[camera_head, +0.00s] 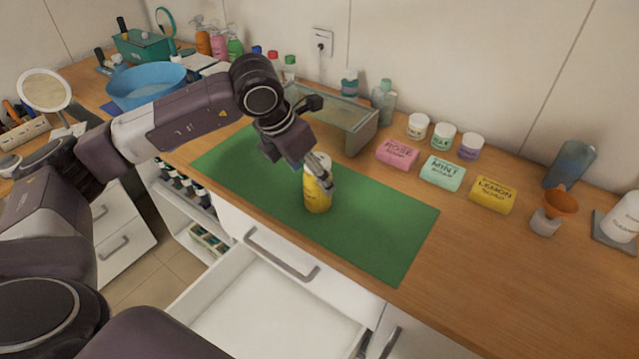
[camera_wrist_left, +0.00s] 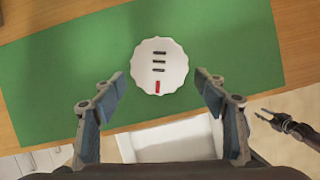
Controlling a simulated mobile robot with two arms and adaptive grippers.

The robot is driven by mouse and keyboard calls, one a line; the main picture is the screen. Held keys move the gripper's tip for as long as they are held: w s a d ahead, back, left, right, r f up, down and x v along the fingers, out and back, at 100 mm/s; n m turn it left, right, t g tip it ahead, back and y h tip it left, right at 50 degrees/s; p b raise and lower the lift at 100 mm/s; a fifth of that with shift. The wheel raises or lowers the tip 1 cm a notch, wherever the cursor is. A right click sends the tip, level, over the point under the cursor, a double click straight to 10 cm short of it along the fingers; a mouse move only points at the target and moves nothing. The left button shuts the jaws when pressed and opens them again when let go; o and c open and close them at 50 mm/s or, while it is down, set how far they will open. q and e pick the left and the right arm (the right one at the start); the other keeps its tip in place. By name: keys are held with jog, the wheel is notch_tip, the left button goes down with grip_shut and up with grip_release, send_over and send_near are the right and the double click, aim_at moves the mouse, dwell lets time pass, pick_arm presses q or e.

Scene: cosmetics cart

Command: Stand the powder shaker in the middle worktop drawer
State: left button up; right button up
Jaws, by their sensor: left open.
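The powder shaker (camera_head: 317,196) is a yellow container standing upright on the green mat (camera_head: 385,230). In the left wrist view its pale scalloped top (camera_wrist_left: 158,65) carries dark slots and a red mark. My left gripper (camera_head: 319,172) is at the shaker's upper part, from above. In the left wrist view its fingers are spread wide, with the shaker top between and just beyond the tips, clear of both. A white drawer (camera_head: 265,312) stands pulled out below the worktop's front edge. Its visible floor is empty; its front is cut off by the picture.
A glass-topped box (camera_head: 345,120) stands behind the mat. Pink (camera_head: 397,153), mint (camera_head: 442,172) and yellow (camera_head: 492,194) soaps lie to its right, with jars behind. An orange funnel (camera_head: 560,202) stands farther right. A handle (camera_head: 280,255) sticks out above the open drawer. The mat's right part is clear.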

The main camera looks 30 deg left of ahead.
pick_arm(q)
jog(key=shift+w+f, duration=0.1)
jog(key=shift+f, duration=0.3)
jog(key=p+x, duration=0.2)
jog(key=x, duration=0.2)
jog(key=shift+w+d+f, duration=0.15)
jog(key=shift+w+f, duration=0.05)
jog(key=shift+f, duration=0.05)
jog(key=shift+w+f, duration=0.1)
jog(key=shift+f, duration=0.15)
jog(key=shift+c, duration=0.8)
jog(key=c, duration=1.2)
pick_arm(e)
jog(key=shift+s+a+r, duration=0.1)
jog(key=shift+s+r, duration=0.15)
jog(key=shift+r, duration=0.35)
jog(key=shift+s+a+r, duration=0.1)
jog(key=shift+s+r, duration=0.15)
jog(key=shift+r, duration=0.3)
pick_arm(q)
jog(key=shift+r, duration=0.1)
